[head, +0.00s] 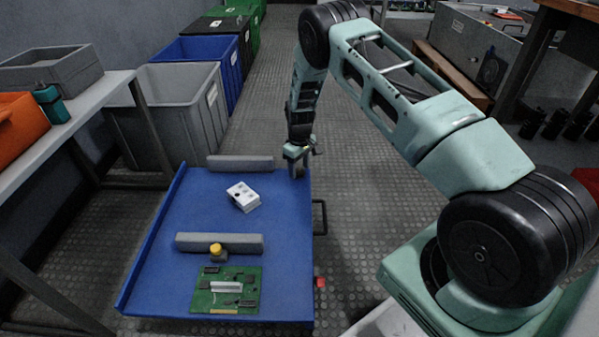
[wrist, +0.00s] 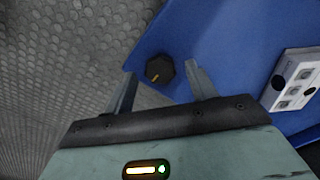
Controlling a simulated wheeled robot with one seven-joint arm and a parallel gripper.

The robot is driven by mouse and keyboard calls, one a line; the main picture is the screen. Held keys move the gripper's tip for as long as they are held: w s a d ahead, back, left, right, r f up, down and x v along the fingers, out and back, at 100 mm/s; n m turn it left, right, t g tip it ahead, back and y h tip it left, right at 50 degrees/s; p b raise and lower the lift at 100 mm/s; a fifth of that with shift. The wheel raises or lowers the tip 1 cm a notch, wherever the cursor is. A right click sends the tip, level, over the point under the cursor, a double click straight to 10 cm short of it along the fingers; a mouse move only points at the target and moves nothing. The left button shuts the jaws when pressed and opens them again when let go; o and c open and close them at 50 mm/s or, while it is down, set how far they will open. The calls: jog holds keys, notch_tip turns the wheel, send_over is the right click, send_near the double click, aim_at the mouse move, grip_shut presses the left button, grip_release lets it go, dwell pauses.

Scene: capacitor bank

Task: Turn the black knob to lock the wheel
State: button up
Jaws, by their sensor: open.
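The black knob (wrist: 159,69) with a yellow pointer mark shows in the wrist view at a corner of the blue cart top (wrist: 225,35). My gripper (wrist: 162,80) is open and empty. In that view the knob appears between and just past its two fingertips, with no clear contact. In the head view my gripper (head: 299,158) is over the far right corner of the blue cart top (head: 190,215), pointing down. The knob is hard to make out there. The wheel is not visible in either view.
A white block (head: 243,196), a grey bar (head: 240,162) at the back, another grey bar (head: 190,242), a yellow-capped part (head: 216,249) and a green circuit board (head: 227,290) are on the cart. Grey (head: 180,105) and blue (head: 205,60) bins stand behind left. Floor is clear right of the cart.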

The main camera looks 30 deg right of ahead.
jog(key=shift+f, duration=0.25)
jog(key=c, duration=1)
